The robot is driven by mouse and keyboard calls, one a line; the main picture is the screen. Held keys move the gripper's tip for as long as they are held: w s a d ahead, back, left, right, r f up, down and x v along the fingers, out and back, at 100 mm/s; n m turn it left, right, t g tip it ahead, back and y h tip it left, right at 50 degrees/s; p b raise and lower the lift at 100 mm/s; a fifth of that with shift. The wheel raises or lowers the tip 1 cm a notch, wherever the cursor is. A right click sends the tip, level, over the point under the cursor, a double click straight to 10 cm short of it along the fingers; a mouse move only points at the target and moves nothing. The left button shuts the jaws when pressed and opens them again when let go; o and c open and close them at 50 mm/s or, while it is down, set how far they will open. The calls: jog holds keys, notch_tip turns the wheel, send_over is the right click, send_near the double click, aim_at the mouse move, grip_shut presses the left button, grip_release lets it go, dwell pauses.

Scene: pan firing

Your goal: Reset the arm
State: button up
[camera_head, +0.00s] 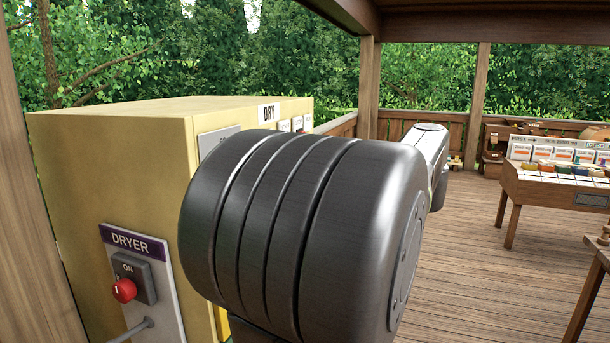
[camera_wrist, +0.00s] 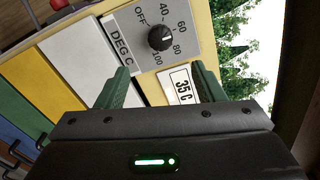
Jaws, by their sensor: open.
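My gripper (camera_wrist: 162,92) shows in the wrist view with its two green fingers apart and nothing between them. It faces the front of the yellow dryer, near a temperature panel with a black knob (camera_wrist: 161,38) marked OFF to 100 and a "35 C" label (camera_wrist: 182,84). I cannot tell the distance to the panel. In the head view my dark arm link (camera_head: 300,225) fills the middle, and my gripper is hidden there. The yellow dryer (camera_head: 110,165) stands behind and left of my arm.
The dryer's side has a red switch (camera_head: 124,290) on a "DRYER" plate. White, yellow, green and blue panels (camera_wrist: 50,90) with dark handles lie left in the wrist view. A wooden table with colored trays (camera_head: 560,175) stands at right. The plank floor (camera_head: 480,255) between is clear.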

jog(key=shift+a, duration=0.1)
dwell(0.3)
jog(key=p+x, duration=0.3)
jog(key=x, duration=1)
jog(key=shift+a, duration=0.3)
jog(key=shift+w+d, duration=0.1)
jog(key=b+v, duration=0.3)
jog(key=v, duration=1.1)
jog(key=w+a+n+b, duration=0.5)
jog(key=a+n, duration=0.8)
jog(key=n, duration=0.4)
jog(key=shift+n, duration=0.3)
